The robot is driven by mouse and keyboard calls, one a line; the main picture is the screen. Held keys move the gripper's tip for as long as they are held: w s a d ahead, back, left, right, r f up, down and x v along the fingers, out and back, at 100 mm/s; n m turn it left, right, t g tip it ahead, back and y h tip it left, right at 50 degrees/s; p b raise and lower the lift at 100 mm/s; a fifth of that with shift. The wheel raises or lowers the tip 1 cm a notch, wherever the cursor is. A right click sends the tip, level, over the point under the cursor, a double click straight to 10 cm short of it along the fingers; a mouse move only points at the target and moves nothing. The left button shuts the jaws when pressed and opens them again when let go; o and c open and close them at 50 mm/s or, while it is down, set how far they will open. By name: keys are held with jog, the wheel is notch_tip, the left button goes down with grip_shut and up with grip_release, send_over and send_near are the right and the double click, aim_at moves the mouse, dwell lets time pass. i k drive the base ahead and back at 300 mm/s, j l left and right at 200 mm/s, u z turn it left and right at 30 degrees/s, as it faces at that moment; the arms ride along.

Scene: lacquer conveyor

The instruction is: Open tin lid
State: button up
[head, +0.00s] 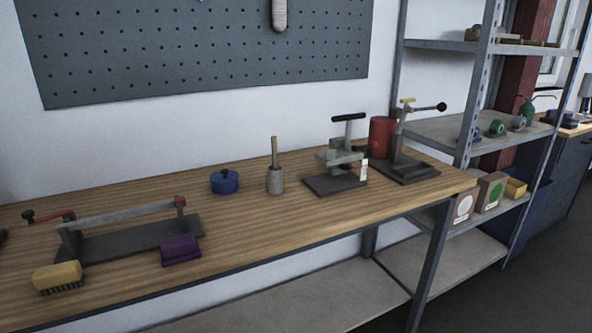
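A small round dark blue tin (225,183) stands upright on the wooden workbench (110,200), back from its front edge. Its lid (225,173) has a small knob on top and appears to sit closed on it. My gripper is not in view.
A grey pot with a wooden handle (275,180) stands just right of the tin. Further right are a press (337,182), a red cylinder (381,137) and a lever device (405,168). At left are a long-bar device (130,240), a purple block (180,251) and a yellow brush (57,275).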

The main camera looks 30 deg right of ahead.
aim_at(224, 176)
jog(key=z, duration=0.4)
jog(key=i+l, duration=0.1)
jog(key=l, duration=0.25)
jog(key=i+l+u, duration=0.15)
jog(key=l, duration=0.6)
jog(key=i+l+u, duration=0.1)
jog(key=l, duration=0.3)
jog(key=i+l, duration=0.25)
jog(key=i+l+u, duration=0.15)
jog(key=l, duration=0.35)
jog(key=i+l, duration=0.45)
jog(key=i, duration=0.15)
jog(key=i+l+u, duration=0.1)
jog(key=i, duration=0.2)
